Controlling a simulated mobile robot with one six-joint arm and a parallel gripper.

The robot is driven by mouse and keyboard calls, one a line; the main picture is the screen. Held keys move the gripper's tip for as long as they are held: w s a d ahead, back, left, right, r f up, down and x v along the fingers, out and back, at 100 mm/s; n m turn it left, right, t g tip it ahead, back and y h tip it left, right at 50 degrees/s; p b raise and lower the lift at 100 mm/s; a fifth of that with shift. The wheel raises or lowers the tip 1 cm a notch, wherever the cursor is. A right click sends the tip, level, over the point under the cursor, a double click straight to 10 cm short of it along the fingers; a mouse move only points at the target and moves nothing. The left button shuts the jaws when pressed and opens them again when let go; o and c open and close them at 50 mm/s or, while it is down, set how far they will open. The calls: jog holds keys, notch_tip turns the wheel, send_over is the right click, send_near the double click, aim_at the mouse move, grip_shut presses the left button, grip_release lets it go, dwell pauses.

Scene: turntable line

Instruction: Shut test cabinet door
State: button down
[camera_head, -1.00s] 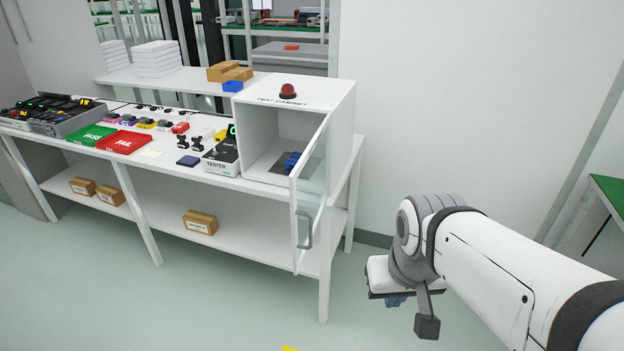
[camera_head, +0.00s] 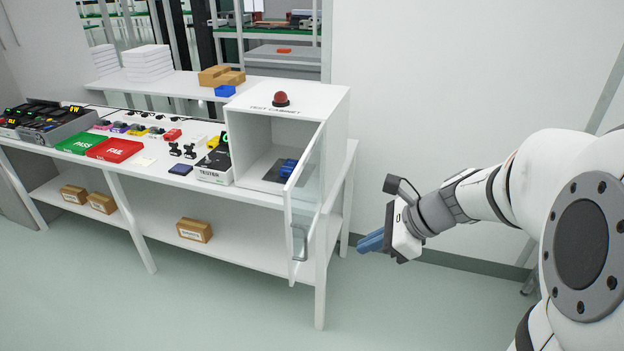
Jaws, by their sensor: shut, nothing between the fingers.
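The test cabinet (camera_head: 336,118) is a white box on the right end of the workbench, with a red dome lamp (camera_head: 281,99) on top. Its clear door (camera_head: 304,180) stands open, swung out toward the front at the cabinet's right side. The door's grey handle (camera_head: 299,243) is low on the panel, below the bench top level. A blue object (camera_head: 287,169) sits inside the cabinet. My gripper (camera_head: 362,243) has blue fingers, is shut and empty, and points left toward the door. It appears to the right of the door and apart from it.
The white workbench (camera_head: 262,194) carries a black tester (camera_head: 214,166), a green tray (camera_head: 82,143), a red tray (camera_head: 115,150) and small parts. Cardboard boxes (camera_head: 194,230) lie on its lower shelf. Floor in front (camera_head: 180,305) is clear.

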jog(key=w+a+f+m+t, duration=0.1)
jog(key=w+a+f+m, duration=0.2)
jog(key=w+a+f, duration=0.3)
jog(key=shift+w+a+y, duration=0.4)
jog(key=shift+w+a, duration=0.45)
jog(key=shift+a, duration=0.75)
